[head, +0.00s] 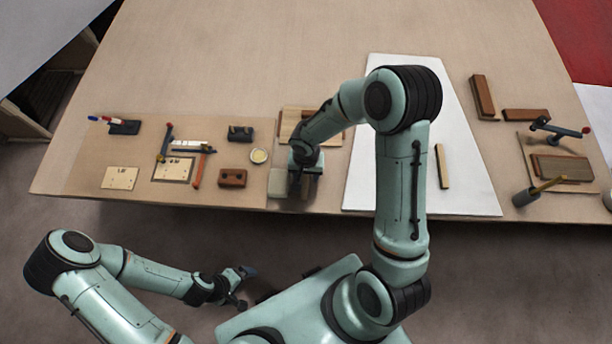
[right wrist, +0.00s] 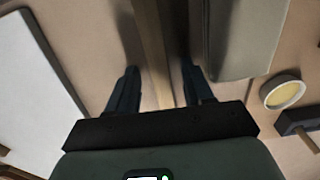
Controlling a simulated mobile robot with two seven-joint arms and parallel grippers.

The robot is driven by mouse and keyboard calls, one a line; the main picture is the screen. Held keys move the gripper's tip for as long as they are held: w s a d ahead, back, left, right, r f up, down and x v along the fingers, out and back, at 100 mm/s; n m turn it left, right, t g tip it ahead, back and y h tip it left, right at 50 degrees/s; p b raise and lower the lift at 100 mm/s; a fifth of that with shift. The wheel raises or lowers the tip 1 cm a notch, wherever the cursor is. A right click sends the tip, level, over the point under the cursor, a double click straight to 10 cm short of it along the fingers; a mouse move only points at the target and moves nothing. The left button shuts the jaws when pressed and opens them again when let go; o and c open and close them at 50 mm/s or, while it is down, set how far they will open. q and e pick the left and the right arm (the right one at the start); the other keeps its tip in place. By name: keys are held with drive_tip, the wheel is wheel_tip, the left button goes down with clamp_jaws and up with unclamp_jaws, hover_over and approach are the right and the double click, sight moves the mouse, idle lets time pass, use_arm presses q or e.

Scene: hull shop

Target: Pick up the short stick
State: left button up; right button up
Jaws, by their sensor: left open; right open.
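A light wooden stick (right wrist: 152,45) runs lengthwise between the two fingers of my right gripper (right wrist: 158,85) in the right wrist view. The fingers are open, with a gap on each side of it; whether they are down at its height I cannot tell. In the head view my right gripper (head: 305,176) points down near the table's front edge and hides this stick. Another light wooden stick (head: 442,167) lies on the white sheet to the right. My left gripper (head: 240,287) is open and empty, in front of the table and away from it.
A grey block (head: 281,183) lies close beside my right gripper. Left of it are a round dish (head: 258,156), a brown block (head: 233,178) and small tools. The white sheet (head: 375,150) lies to the right, with brown bars (head: 482,97) beyond. The table's back is clear.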

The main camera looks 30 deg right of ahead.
sight(306, 176)
clamp_jaws()
drive_tip(key=shift+r, duration=0.1)
use_arm(q)
drive_tip(key=shift+w+r+p, duration=0.8)
drive_tip(key=shift+w+r, duration=0.2)
drive_tip(key=shift+r, duration=0.05)
use_arm(e)
wheel_tip(306, 176, up, 20)
